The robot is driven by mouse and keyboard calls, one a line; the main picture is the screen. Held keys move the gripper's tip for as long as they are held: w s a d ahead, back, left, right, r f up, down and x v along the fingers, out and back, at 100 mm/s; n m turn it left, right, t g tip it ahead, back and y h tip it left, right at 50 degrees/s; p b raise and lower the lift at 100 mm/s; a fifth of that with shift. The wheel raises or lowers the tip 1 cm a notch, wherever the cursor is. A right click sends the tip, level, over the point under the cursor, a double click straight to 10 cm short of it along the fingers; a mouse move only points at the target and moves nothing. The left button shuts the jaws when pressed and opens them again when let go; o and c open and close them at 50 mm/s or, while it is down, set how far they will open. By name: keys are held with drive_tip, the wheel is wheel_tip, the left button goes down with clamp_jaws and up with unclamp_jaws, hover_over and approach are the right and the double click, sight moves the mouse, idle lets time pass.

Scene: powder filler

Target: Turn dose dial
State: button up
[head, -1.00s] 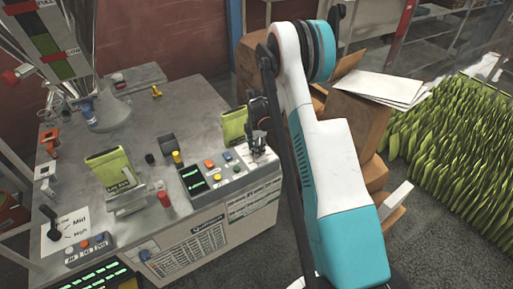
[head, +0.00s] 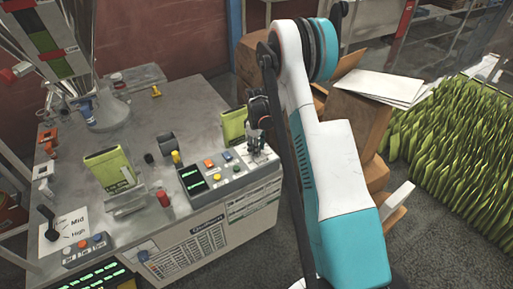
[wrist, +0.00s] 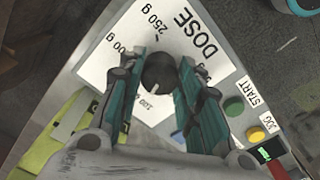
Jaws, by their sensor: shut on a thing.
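The dose dial (wrist: 160,72) is a round dark knob on a white plate (wrist: 112,58) marked DOSE, with gram labels around it. In the wrist view my gripper (wrist: 161,66) has a finger on each side of the knob and is shut on it. A small pale mark on the knob points toward the bottom of the picture, near a partly covered label. The 250 g label is readable above the knob; other labels are partly hidden by the fingers. In the head view my gripper (head: 258,138) is over the plate (head: 262,157), hiding the dial.
A control panel (head: 215,180) with coloured buttons and a green display sits left of the plate. A green pouch (head: 233,125) stands close behind my gripper, and another (head: 108,170) stands farther left. Cardboard boxes (head: 355,125) are behind my arm.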

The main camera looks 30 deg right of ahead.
drive_tip(key=m, duration=0.4)
drive_tip(key=shift+m, duration=0.3)
drive_tip(key=m, duration=0.4)
drive_tip(key=shift+m, duration=0.3)
drive_tip(key=m, duration=0.4)
drive_tip(key=shift+b, duration=0.35)
drive_tip(key=shift+a+m, duration=0.1)
drive_tip(key=shift+m, duration=2.3)
drive_tip(key=o, duration=1)
drive_tip(key=shift+o, duration=0.2)
